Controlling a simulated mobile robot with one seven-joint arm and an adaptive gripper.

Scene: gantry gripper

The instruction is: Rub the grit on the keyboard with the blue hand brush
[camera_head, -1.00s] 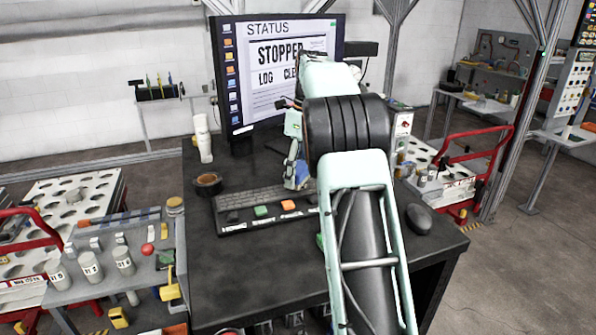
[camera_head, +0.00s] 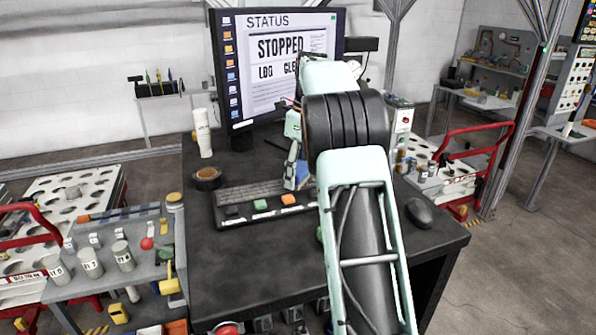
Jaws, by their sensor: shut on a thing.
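The dark keyboard (camera_head: 238,193) lies on the black desk in front of the monitor, with a green key and an orange key along its near edge. My gripper (camera_head: 291,178) points down at the keyboard's right end, partly behind my own arm. It is shut on the blue hand brush (camera_head: 303,174), of which only a small blue patch shows beside the fingers. The bristles are hidden, and I cannot tell whether they touch the keys. Grit cannot be made out on the keyboard at this size.
A monitor (camera_head: 275,75) stands behind the keyboard. A white bottle (camera_head: 203,135) and a dark tape roll (camera_head: 207,179) stand to the left. A black mouse (camera_head: 419,213) lies at the right. The desk (camera_head: 245,265) is clear in front of the keyboard.

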